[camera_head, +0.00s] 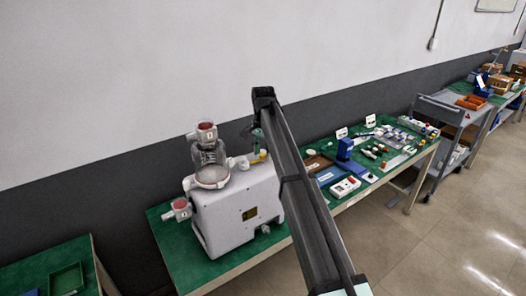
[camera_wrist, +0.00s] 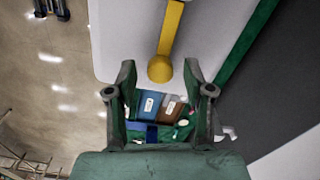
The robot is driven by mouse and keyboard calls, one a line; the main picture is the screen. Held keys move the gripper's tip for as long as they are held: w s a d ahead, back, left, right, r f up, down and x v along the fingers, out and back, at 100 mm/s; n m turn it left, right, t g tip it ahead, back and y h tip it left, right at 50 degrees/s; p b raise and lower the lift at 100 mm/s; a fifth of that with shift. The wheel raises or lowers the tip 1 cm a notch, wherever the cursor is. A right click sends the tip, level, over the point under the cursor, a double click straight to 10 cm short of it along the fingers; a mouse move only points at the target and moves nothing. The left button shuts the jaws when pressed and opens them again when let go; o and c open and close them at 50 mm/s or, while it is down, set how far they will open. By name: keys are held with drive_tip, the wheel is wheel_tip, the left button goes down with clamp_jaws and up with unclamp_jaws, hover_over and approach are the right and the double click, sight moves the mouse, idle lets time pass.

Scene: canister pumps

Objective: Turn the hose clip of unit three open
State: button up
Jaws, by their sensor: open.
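A white pump unit (camera_head: 235,210) stands on the green-topped bench, with a clear canister (camera_head: 210,165) on its top left. A small yellow part (camera_head: 263,154) shows on its top right. In the wrist view a yellow lever-like bar (camera_wrist: 171,28) with a rounded end lies over the unit's white casing (camera_wrist: 125,45). I cannot tell whether this is the hose clip, and no unit number is readable. My gripper (camera_wrist: 160,72) is open, its fingers on either side of the bar's rounded end, with no contact visible. In the head view my gripper (camera_head: 258,138) is small and partly hidden by my arm.
Right of the unit, the bench holds a brown tray (camera_head: 316,164), a blue tray (camera_head: 328,176), a blue device (camera_head: 346,150) and several small parts. A grey cart (camera_head: 440,112) stands farther right. The wall is close behind the bench.

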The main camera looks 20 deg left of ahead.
clamp_jaws()
drive_tip(key=shift+n, duration=0.3)
drive_tip(key=n+b, duration=0.1)
drive_tip(key=n, duration=0.2)
drive_tip(key=shift+f, duration=0.1)
drive_tip(key=n+b, duration=0.1)
drive_tip(key=n, duration=0.4)
drive_tip(key=shift+b, duration=0.3)
drive_tip(key=n, duration=0.4)
drive_tip(key=shift+n+b, duration=0.3)
drive_tip(key=shift+b, duration=0.1)
drive_tip(key=n, duration=0.4)
drive_tip(key=shift+n+b, duration=0.3)
